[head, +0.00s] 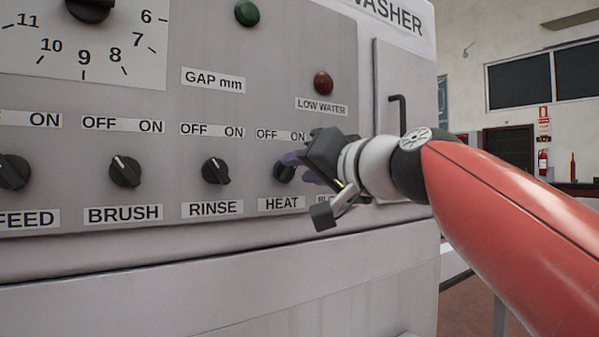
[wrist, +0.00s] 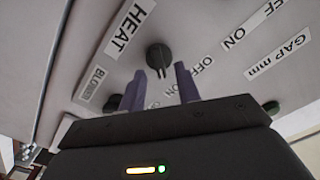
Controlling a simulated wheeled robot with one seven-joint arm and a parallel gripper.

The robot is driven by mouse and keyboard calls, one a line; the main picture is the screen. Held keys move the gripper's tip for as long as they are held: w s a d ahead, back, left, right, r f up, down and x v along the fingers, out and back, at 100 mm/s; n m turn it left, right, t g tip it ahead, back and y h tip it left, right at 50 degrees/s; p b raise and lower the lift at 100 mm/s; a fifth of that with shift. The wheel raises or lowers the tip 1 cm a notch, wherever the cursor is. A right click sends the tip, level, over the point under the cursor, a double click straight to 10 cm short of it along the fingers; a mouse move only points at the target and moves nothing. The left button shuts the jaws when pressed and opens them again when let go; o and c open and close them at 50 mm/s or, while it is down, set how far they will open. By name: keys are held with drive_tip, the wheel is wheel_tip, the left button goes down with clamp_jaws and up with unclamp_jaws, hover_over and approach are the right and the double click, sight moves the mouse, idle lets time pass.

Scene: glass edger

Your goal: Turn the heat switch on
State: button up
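The heat switch (head: 284,172) is a round black knob on the grey washer panel, above its HEAT label (head: 281,204) and below an OFF/ON label (head: 281,134). My gripper partly covers it in the head view, so its pointer direction is unclear. In the wrist view the heat switch (wrist: 158,57) shows just beyond the fingertips, roughly between them. My gripper (head: 296,166) has purple fingers spread apart, close to the knob. In the wrist view my gripper (wrist: 160,70) is open with nothing between the fingers; contact with the knob cannot be told.
The rinse knob (head: 216,171), brush knob (head: 125,171) and feed knob (head: 13,172) are in a row to the left. A blower label (wrist: 95,82) is beside HEAT. A red low-water lamp (head: 323,83) sits above. A dark door handle (head: 401,113) sticks out at right.

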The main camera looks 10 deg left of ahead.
drive_tip(key=b+v, duration=0.1)
drive_tip(key=v, duration=0.5)
drive_tip(key=s+d+f+m+g+h, duration=0.1)
drive_tip(key=s+d+f+h, duration=0.3)
drive_tip(key=f, duration=1.1)
drive_tip(key=s+d+f+m+g+h, duration=0.1)
drive_tip(key=s+d+f+g+h, duration=0.2)
drive_tip(key=d+f, duration=0.8)
drive_tip(key=s+d+f+g+h, duration=0.2)
drive_tip(key=s+d+f+h, duration=0.4)
drive_tip(key=f, duration=1.4)
drive_tip(key=s+d, duration=0.2)
drive_tip(key=shift+s+f+m+h, duration=0.25)
drive_tip(key=shift+f+m+h, duration=0.05)
drive_tip(key=shift+m+h, duration=0.1)
